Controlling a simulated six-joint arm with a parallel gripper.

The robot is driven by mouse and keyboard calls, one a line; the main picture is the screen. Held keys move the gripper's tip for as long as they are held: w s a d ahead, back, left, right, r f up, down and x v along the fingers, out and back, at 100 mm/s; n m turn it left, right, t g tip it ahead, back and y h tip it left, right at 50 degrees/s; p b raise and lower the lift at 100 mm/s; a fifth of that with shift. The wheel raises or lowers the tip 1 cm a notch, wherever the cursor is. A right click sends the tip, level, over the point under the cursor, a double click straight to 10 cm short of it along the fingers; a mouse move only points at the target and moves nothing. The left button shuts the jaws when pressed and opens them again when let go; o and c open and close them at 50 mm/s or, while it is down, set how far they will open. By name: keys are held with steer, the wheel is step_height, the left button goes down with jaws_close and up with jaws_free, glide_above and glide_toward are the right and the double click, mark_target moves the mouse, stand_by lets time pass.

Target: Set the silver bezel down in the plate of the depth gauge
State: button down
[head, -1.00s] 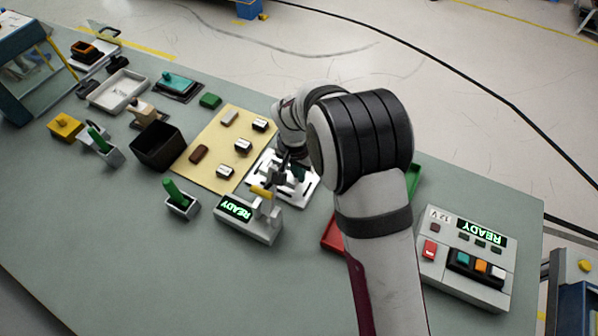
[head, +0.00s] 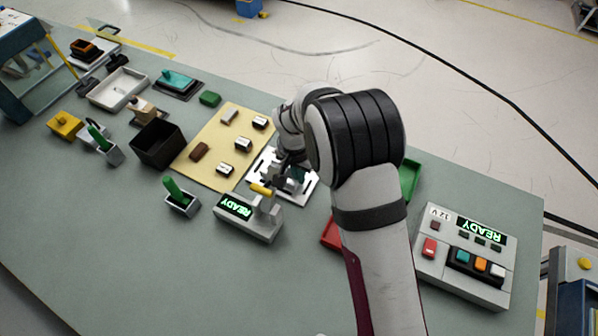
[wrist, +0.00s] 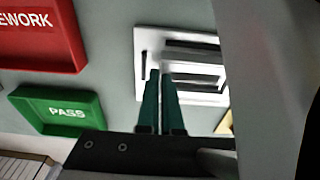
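The depth gauge (head: 250,222) stands mid-table with a green READY display and a yellow lever. Its pale slotted plate (head: 304,190) lies just behind it and also shows in the wrist view (wrist: 150,42). My gripper (head: 283,184) is low over this plate. In the wrist view its two green fingers (wrist: 161,76) are close together, with a narrow gap, and their tips overlap the plate's left part. Grey, bar-like shapes (wrist: 193,55) lie at and beyond the tips. I cannot tell whether one is the silver bezel, or whether the fingers grip it.
A yellow mat (head: 212,135) left of the plate carries several small silver-and-dark and brown parts. A red REWORK tray (wrist: 35,40) and a green PASS tray (wrist: 60,110) are near my arm. A button console (head: 465,255) stands right. The front-left table is clear.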

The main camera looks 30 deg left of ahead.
steer(key=shift+f, duration=0.35)
steer(key=c, duration=1)
jaws_free()
step_height(320, 180, up, 16)
steer(key=s, duration=0.2)
steer(key=shift+f, duration=0.15)
